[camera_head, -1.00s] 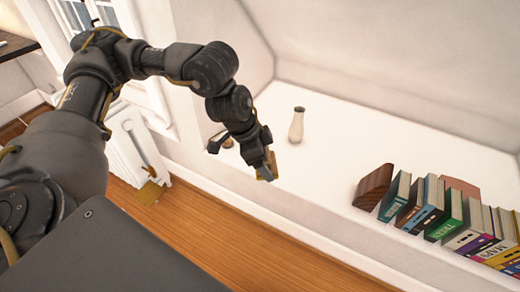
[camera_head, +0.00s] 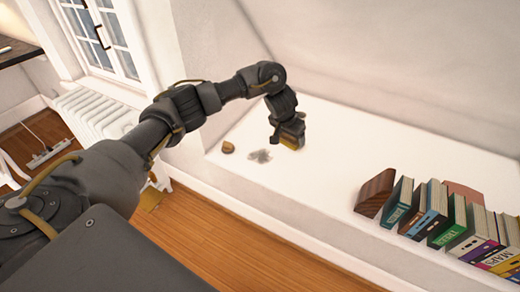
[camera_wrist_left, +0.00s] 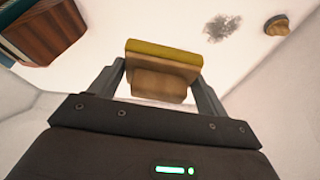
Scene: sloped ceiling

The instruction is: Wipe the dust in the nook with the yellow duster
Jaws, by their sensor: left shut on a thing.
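My left gripper (camera_head: 289,136) is shut on the yellow duster (camera_wrist_left: 164,52), a wooden block with a yellow edge. In the left wrist view the duster sits between the two fingers of the gripper (camera_wrist_left: 163,78). In the head view part of the duster (camera_head: 291,143) shows below the gripper, over the white nook surface (camera_head: 330,170); I cannot tell whether it touches. A grey dust patch (camera_head: 260,156) lies on that surface, left of the duster; it also shows in the left wrist view (camera_wrist_left: 222,27). My right gripper is not in view.
A small round brownish object (camera_head: 228,147) stands left of the dust. A wooden bookend (camera_head: 375,193) and a row of books (camera_head: 450,225) stand to the right. The surface between duster and bookend is clear. The vase seen earlier is not visible.

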